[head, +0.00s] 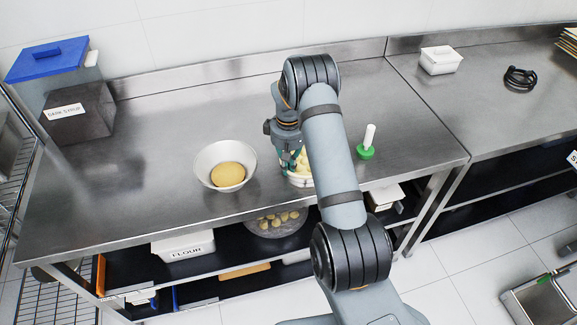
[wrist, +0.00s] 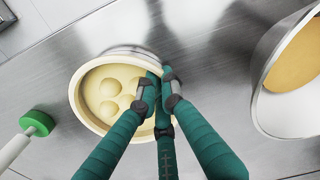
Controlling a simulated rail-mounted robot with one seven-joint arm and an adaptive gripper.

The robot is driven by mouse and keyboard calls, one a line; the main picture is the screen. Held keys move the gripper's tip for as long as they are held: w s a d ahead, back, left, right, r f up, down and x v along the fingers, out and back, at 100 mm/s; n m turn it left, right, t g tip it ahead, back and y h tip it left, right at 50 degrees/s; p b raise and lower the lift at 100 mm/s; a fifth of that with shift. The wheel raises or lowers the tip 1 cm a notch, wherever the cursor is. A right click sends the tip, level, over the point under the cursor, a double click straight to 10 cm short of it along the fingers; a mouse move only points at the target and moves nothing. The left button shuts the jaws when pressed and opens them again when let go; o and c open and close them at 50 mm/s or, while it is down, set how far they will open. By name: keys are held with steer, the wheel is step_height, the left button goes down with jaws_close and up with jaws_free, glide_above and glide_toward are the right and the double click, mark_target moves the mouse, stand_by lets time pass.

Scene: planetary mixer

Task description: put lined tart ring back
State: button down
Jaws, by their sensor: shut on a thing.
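The lined tart ring (head: 299,181) is a round, pale ring with a cream-coloured dough lining, near the front edge of the steel bench in the head view. In the wrist view the lined tart ring (wrist: 76,105) shows from above, with several round dough bumps inside it. My gripper (wrist: 162,80) has its green fingers closed together on the ring's right-hand rim. In the head view my gripper (head: 291,164) is over the ring, and my arm hides the ring's right part. I cannot tell whether the ring touches the bench.
A metal bowl (head: 203,157) with a dough ball stands just left of the ring. A white-handled tool with a green base (head: 366,151) stands to its right. A blue-lidded bin (head: 66,95) is at the back left. The bench behind the bowl is clear.

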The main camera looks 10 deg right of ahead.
steer(key=c, duration=1.9)
jaws_free()
step_height(320, 180, up, 12)
steer(key=shift+r+b, duration=0.15)
steer(key=shift+b, duration=1.05)
